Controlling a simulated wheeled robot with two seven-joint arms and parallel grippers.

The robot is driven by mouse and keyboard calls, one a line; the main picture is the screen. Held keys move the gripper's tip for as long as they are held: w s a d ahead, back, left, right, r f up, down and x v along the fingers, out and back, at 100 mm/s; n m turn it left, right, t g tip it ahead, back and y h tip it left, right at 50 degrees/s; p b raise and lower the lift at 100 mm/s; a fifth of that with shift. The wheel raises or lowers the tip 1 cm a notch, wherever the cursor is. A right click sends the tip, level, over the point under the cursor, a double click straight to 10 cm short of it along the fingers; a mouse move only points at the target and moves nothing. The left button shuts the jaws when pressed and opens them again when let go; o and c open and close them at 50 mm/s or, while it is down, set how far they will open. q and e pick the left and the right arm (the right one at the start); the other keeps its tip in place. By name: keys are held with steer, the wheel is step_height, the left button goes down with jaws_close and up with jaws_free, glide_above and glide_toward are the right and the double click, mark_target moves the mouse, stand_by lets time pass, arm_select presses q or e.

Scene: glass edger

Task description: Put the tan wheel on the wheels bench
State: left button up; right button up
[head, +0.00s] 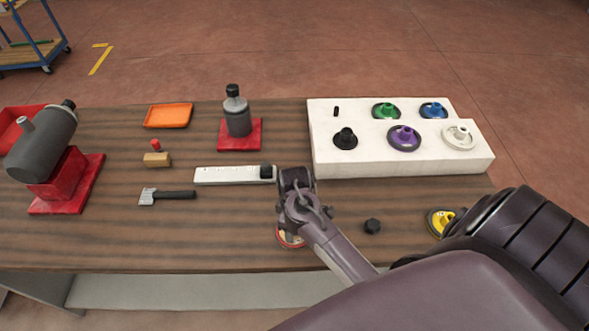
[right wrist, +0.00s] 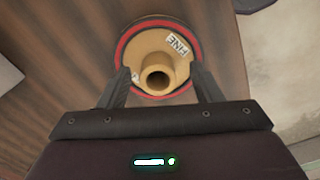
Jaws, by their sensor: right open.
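The tan wheel (right wrist: 150,50) has a red rim, a raised round hub and a pale label reading "FINE". It lies on the wooden bench (head: 110,235) near its front edge. In the head view only part of the tan wheel (head: 290,239) shows, as my right gripper covers the rest. My right gripper (right wrist: 160,72) is open over the wheel, one finger on each side of the hub, with gaps between. Whether the fingertips are down at hub height I cannot tell. My left gripper is not in view.
A white stepped stand (head: 318,160) holds several wheels at the back right. A white ruler-like bar (head: 225,175) lies close by on the left. A grey motor (head: 42,145) stands far left.

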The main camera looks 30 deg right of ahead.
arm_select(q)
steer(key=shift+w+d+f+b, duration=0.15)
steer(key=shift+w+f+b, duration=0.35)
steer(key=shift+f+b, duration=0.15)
arm_select(e)
step_height(320, 180, up, 12)
